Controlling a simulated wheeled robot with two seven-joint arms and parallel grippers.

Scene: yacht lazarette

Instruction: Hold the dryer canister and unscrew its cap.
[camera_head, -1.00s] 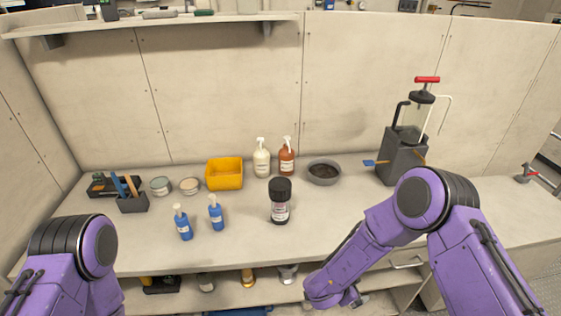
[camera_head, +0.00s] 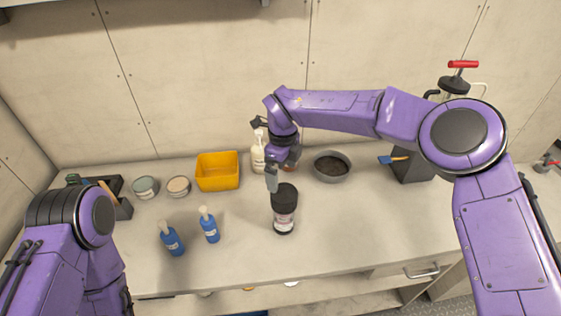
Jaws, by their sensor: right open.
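The dryer canister (camera_head: 284,217) stands upright on the bench near the middle of the head view. It has a pale label and a dark base. Its black cap (camera_head: 284,195) sits on top. My right gripper (camera_head: 273,182) is just behind and to the left of the cap, pointing down, with its fingertips close to the cap's edge. The jaws are open and hold nothing. I cannot tell whether a finger touches the cap. My left arm shows at the lower left, but its gripper is out of view.
Two blue pump bottles (camera_head: 210,226) stand left of the canister. Behind are a yellow bin (camera_head: 217,171), two round tins (camera_head: 146,188), a cream bottle (camera_head: 257,158) and a dark bowl (camera_head: 331,167). A grey pump with a red handle (camera_head: 463,64) stands right. The bench right of the canister is clear.

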